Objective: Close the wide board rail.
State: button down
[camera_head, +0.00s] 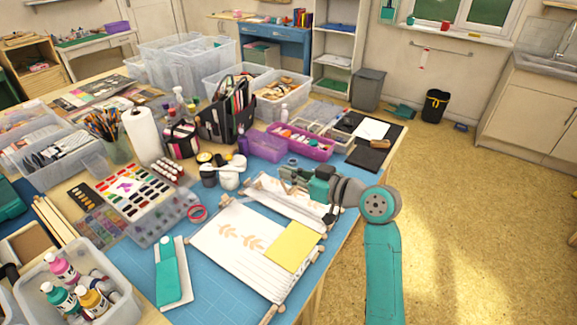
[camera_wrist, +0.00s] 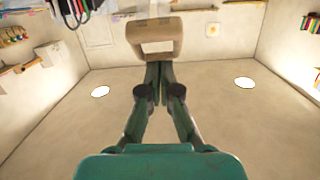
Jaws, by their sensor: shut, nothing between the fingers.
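A wide white board (camera_head: 212,253) lies on the blue mat, with leaf prints and a yellow sheet on it. Tan wooden fittings (camera_head: 268,314) show along its right side. A narrower white piece with tan fittings (camera_head: 277,203) lies behind it, partly hidden by my arm. I cannot tell for certain which part is the wide board rail. My gripper (camera_head: 287,174) is over the back of that piece, fingers pointing left. In the wrist view my gripper (camera_wrist: 158,72) is shut and empty. A tan bracket with a rectangular opening (camera_wrist: 173,25) shows just beyond its tips; contact is unclear.
A clear bin of paint bottles (camera_head: 115,302) stands front left. The floor right of the table is free.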

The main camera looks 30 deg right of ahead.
jog(key=shift+f, duration=0.1)
dwell(0.3)
jog(key=s+d+f+t, duration=0.1)
jog(key=s+d+f, duration=0.1)
jog(key=f, duration=0.5)
jog(key=s+d+f+t+y, duration=0.1)
jog(key=s+f, duration=0.3)
jog(key=f, duration=0.3)
jog(key=s+d+f+t+y, duration=0.1)
jog(key=s+d+f+t, duration=0.1)
jog(key=f, duration=0.5)
jog(key=shift+v, duration=1)
jog(key=shift+s+a+f, duration=0.1)
jog(key=shift+s+f, duration=0.05)
jog(key=shift+f, duration=0.7)
